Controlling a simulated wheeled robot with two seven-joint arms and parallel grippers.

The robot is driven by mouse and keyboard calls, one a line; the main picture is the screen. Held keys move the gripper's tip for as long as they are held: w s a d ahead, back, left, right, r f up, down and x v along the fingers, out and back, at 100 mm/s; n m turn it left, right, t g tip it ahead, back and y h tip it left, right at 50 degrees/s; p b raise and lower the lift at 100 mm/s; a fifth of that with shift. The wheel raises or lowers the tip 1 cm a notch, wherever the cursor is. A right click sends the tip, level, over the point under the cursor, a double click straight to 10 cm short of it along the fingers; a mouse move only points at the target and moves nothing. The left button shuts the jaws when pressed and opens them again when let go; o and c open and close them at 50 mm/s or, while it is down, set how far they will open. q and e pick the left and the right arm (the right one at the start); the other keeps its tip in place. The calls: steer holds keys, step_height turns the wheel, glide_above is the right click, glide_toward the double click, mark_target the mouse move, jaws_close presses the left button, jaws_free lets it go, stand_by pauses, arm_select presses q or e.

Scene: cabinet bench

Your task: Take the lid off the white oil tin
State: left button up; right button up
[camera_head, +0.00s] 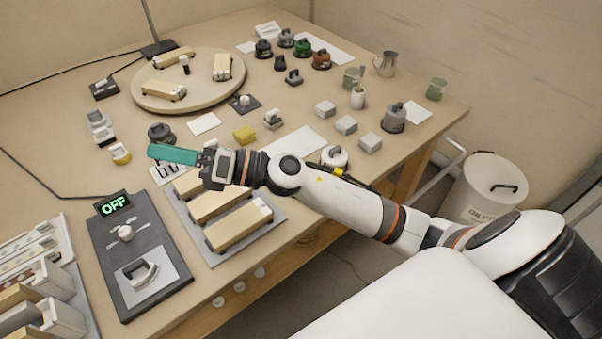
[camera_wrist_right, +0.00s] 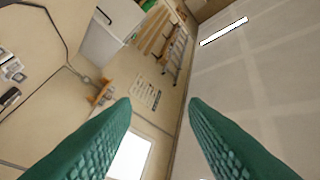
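A round white tin (camera_head: 335,154) with a dark knob on its lid stands near the bench's front edge in the head view. It looks like the white oil tin, but no label can be read. My right arm passes in front of its lower part. My right gripper (camera_head: 158,152) is held above the bench, well to the left of this tin, with its teal fingers pointing left. In the right wrist view the gripper (camera_wrist_right: 158,103) has its two fingers apart with nothing between them. The tin does not show there. My left gripper is not in view.
A grey lidded tin (camera_head: 393,118) and several dark, green and brown ones stand farther back. Small grey blocks (camera_head: 346,125) sit near the white tin. A round wooden board (camera_head: 188,97), a switch panel (camera_head: 138,280) and a tray of wooden blocks (camera_head: 215,256) take up the left side.

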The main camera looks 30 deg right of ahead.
steer(key=d+f+n+g+h, duration=0.6)
steer(key=f+n+g+h, duration=0.35)
steer(key=n, duration=0.55)
steer(key=w+d+f+n+g+h, duration=0.1)
steer(key=d+h, duration=0.3)
steer(key=d, duration=0.7)
steer(key=w+d+f+n+g+h, duration=0.15)
steer(key=d+h, duration=0.25)
steer(key=d, duration=0.6)
steer(key=shift+m, duration=0.45)
step_height(320, 180, down, 5)
steer(key=shift+f+p, duration=0.15)
steer(key=shift+p, duration=0.35)
steer(key=shift+w+f+p, duration=0.1)
steer(key=shift+f+p, duration=0.45)
steer(key=shift+f, duration=2.2)
jaws_close()
